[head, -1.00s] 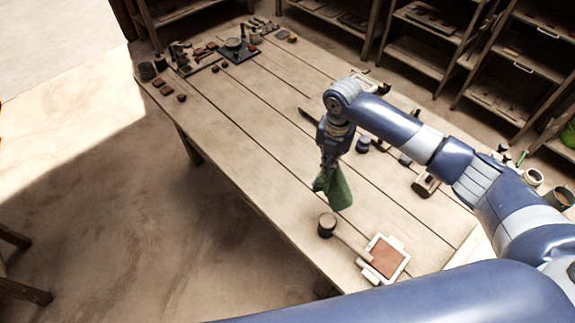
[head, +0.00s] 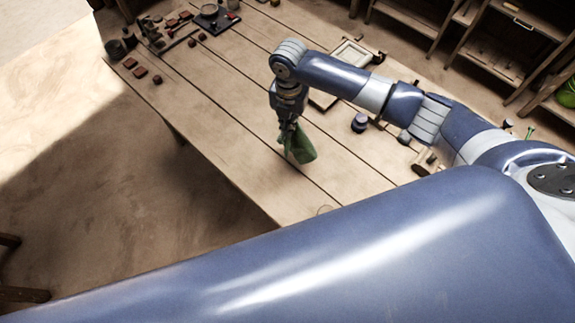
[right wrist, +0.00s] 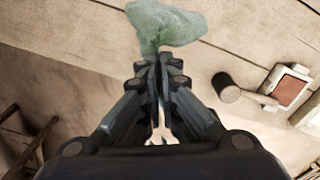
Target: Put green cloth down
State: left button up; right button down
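The green cloth (head: 300,146) hangs crumpled from my right gripper (head: 287,125) over the near left part of the wooden table (head: 235,85). In the right wrist view, the fingers of my right gripper (right wrist: 159,60) are closed together on the cloth (right wrist: 172,25), which sticks out beyond the tips. From these views I cannot tell whether its lower end touches the table. My left gripper is not in view.
In the right wrist view, a dark-headed mallet (right wrist: 226,88) and a pale frame with a reddish tile (right wrist: 290,90) lie to the right. Small reddish blocks (head: 140,71) lie at the far left. Planks around the cloth are bare.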

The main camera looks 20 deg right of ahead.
jog(key=w+d+n, duration=0.4)
jog(key=w+d, duration=0.7)
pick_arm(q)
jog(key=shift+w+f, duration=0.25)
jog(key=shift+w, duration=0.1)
pick_arm(e)
jog(key=s+a+f, duration=0.6)
jog(key=f, duration=0.1)
jog(key=s+a+f, duration=0.6)
jog(key=f, duration=0.2)
jog(key=s+a+f, duration=0.6)
jog(key=a+f, duration=0.1)
jog(key=f, duration=0.1)
jog(key=shift+s, duration=0.2)
jog(key=c, duration=1.4)
grip_release()
jog(key=shift+r, duration=0.1)
